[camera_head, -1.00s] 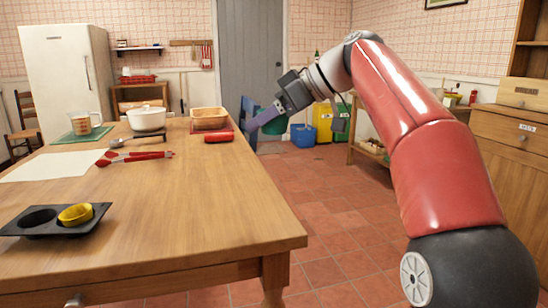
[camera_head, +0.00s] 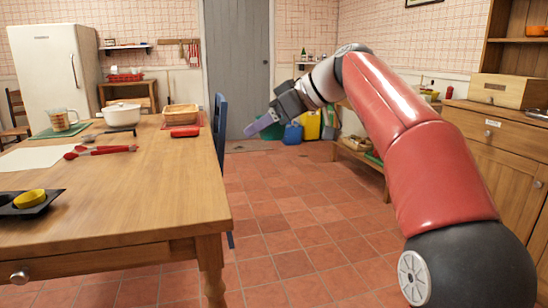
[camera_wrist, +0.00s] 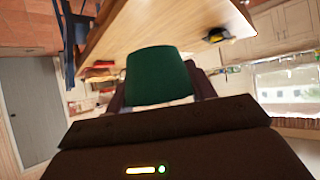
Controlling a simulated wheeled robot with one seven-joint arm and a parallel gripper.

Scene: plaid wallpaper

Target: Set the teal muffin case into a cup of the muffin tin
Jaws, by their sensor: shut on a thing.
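The teal muffin case (camera_wrist: 160,76) is held between the two fingers of my gripper in the wrist view, its side toward the camera. In the head view my gripper (camera_head: 258,126) is in the air right of the table, over the floor. A dark teal patch shows behind its fingers there; I cannot tell if it is the case or a bin beyond. The dark muffin tin (camera_head: 50,201) lies on the table at the left picture edge, partly cut off. A yellow case (camera_head: 30,198) sits in one cup. The tin also shows in the wrist view (camera_wrist: 212,37).
The tiled floor between table and right cabinets is open.

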